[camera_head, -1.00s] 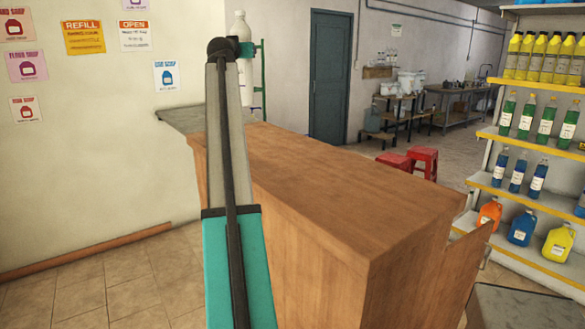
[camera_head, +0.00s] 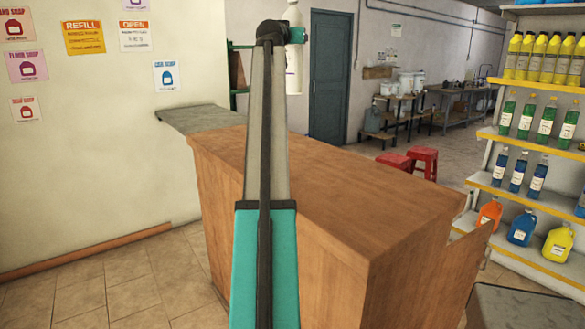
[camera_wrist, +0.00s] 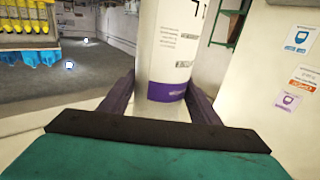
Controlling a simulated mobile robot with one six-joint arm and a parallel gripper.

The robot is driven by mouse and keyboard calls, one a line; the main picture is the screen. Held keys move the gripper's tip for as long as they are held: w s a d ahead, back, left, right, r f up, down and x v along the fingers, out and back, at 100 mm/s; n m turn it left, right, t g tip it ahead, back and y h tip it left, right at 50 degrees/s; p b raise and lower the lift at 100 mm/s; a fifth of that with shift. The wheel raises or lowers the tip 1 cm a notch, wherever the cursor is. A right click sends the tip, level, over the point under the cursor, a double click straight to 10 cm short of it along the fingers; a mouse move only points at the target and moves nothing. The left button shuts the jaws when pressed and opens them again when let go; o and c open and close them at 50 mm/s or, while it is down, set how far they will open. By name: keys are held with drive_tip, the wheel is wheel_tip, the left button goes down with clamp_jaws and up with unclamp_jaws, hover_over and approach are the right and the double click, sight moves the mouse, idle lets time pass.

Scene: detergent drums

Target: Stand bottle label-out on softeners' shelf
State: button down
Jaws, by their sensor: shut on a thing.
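A white bottle with a purple band (camera_wrist: 165,88) stands between the two dark fingers of my gripper (camera_wrist: 160,98) in the wrist view. My gripper is shut on it. Black print shows near the bottle's right edge; its top is cut off. In the head view the bottle (camera_head: 294,62) is held up beyond the counter, just right of my arm's end, which partly hides it. The shelf rack (camera_head: 480,182) is at the right, with rows of yellow, green and blue bottles. I cannot tell which shelf is the softeners'.
A wooden counter (camera_head: 335,190) fills the middle, with a bare top and a grey slab (camera_head: 200,118) behind its left end. Red stools (camera_head: 423,160) stand beyond it. Orange, blue and yellow jugs (camera_head: 522,228) sit on the low shelf. A green frame shows behind my arm.

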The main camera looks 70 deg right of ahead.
idle(0.4)
wheel_tip(320, 180, down, 24)
drive_tip(key=p, duration=0.3)
drive_tip(key=shift+r, duration=0.25)
idle(0.5)
drive_tip(key=shift+f, duration=0.1)
drive_tip(key=shift+f, duration=1.95)
drive_tip(key=c, duration=0.6)
unclamp_jaws()
drive_tip(key=shift+f, duration=0.1)
drive_tip(key=shift+c, duration=0.2)
